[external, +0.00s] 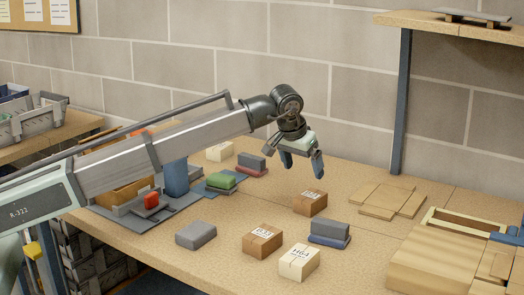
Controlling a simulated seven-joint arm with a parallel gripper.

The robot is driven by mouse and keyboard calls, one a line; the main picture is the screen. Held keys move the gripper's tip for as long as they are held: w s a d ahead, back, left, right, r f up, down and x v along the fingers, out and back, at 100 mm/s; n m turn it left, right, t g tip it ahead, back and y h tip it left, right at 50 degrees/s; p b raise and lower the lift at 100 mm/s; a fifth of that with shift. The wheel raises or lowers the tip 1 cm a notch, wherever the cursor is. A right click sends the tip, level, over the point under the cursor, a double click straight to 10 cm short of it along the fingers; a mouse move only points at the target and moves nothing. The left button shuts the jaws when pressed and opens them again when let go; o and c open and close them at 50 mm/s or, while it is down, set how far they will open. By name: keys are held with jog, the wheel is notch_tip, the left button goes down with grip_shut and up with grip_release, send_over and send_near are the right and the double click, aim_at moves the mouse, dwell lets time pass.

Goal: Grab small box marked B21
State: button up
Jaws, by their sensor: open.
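Small boxes with white labels stand on the wooden table. One brown box (262,242) at the front middle has a label starting with B; its digits are too blurred to read surely. Another brown box (310,204) stands farther back, and its label is too small to read. A cream box (299,262) at the front has a label that looks like H64. A second cream box (219,151) stands at the back, left of my gripper. My gripper (302,168) is open and empty, fingers pointing down, above the table and the farther brown box.
A grey-and-blue stack (330,233) stands right of the front brown box, and a grey block (196,235) left of it. Flat wooden pieces (385,200) lie at right, near a wooden crate (450,255). A post (401,105) holds a shelf (455,26).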

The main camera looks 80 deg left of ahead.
aim_at(311, 195)
jog(key=x, duration=0.7)
jog(key=shift+w+f, duration=0.1)
jog(key=shift+w, duration=0.05)
jog(key=shift+x, duration=2.65)
jog(key=shift+a, duration=0.2)
jog(key=shift+c, duration=0.2)
jog(key=c, duration=1)
jog(key=shift+c, duration=0.2)
